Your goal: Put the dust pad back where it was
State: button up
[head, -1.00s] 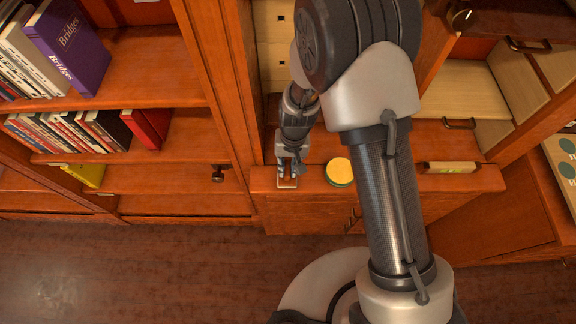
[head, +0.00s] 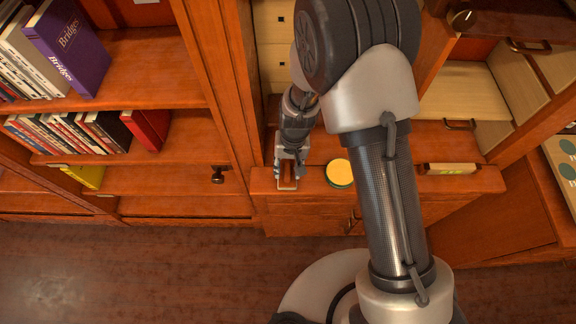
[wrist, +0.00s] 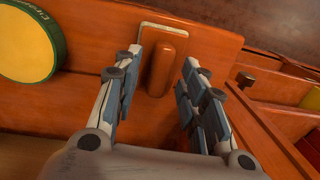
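The dust pad (wrist: 153,30) has a pale cream base and a rounded reddish-brown handle. It lies on the wooden ledge (wrist: 80,85), handle up. My gripper (wrist: 161,60) is open, its two fingers on either side of the handle, with visible gaps in the wrist view. In the head view, my gripper (head: 289,172) is over the left end of the ledge (head: 318,186). It partly hides the dust pad (head: 288,185) there.
A round yellow tin with a green rim (head: 339,173) stands just right of the pad on the ledge. A small pale block with a yellow label (head: 452,169) is farther right. Bookshelves (head: 160,70) stand at left, and a dark knob (head: 218,174) sticks out left of the ledge.

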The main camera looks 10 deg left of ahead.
notch_tip(320, 180, up, 12)
jog(key=p, duration=0.4)
jog(key=shift+w+d, duration=0.35)
jog(key=shift+d, duration=0.05)
jog(key=shift+r, duration=0.1)
notch_tip(320, 180, up, 10)
jog(key=t, duration=0.1)
send_over(292, 172)
jog(key=d, duration=0.5)
jog(key=s+d+r+m+t, duration=0.1)
jog(key=s+d+r, duration=0.1)
jog(key=d+r, duration=0.5)
jog(key=s+d+r+t, duration=0.1)
jog(key=s+d+r, duration=0.4)
jog(key=s, duration=0.2)
jog(key=s+d+r+m+t, duration=0.1)
jog(key=s+d+r+t, duration=0.1)
jog(key=s+d+r, duration=0.3)
jog(key=shift+s+d+m+h, duration=0.3)
jog(key=shift+s+h, duration=0.1)
jog(key=shift+s, duration=0.5)
